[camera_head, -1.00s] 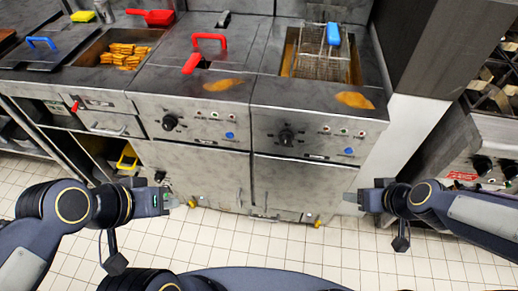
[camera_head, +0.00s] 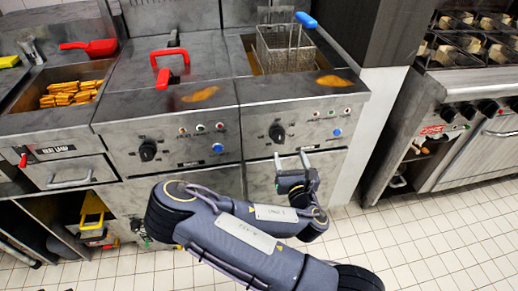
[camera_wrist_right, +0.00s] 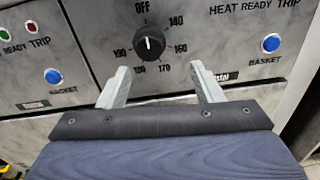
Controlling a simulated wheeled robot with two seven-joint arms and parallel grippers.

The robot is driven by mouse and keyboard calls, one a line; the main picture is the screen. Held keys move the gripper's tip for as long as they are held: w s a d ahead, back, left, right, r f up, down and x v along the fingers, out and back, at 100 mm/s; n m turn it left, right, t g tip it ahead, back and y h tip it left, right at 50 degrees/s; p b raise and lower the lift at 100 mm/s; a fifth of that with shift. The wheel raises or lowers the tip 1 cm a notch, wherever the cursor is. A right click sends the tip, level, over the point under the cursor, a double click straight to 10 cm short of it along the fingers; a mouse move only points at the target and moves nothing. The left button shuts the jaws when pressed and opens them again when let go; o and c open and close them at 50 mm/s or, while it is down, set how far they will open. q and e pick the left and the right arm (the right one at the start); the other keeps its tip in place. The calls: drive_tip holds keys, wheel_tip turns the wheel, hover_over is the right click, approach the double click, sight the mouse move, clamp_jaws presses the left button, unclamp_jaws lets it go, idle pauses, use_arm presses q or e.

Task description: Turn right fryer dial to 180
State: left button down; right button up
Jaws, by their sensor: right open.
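The right fryer dial (camera_head: 277,132) is a black round knob on the right fryer's grey front panel. In the right wrist view the dial (camera_wrist_right: 149,43) has OFF above it and the numbers 140, 160, 170, 180 and 190 around it. A pale mark on its face seems to point up toward OFF. My right gripper (camera_head: 291,160) is open and empty, just below the dial in the head view. In the wrist view its fingers (camera_wrist_right: 160,78) are spread below and to either side of the dial, apart from it. My left gripper is not in view.
The left fryer dial (camera_head: 147,150) sits on the neighbouring panel. A blue basket button (camera_wrist_right: 264,43) is right of the dial. A wire basket (camera_head: 285,48) with a blue handle stands in the right fryer. A stove (camera_head: 470,85) stands at right; tiled floor lies in front.

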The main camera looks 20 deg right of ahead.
sight(279, 140)
drive_tip(key=shift+n+y, duration=0.5)
drive_tip(key=shift+n, duration=0.1)
drive_tip(key=x, duration=0.5)
drive_tip(key=a+x, duration=0.1)
drive_tip(key=x, duration=0.2)
drive_tip(key=shift+w+r+p, duration=0.1)
drive_tip(key=shift+r+p, duration=0.1)
drive_tip(key=shift+p, duration=0.1)
drive_tip(key=shift+c, duration=0.4)
drive_tip(key=c, duration=0.9)
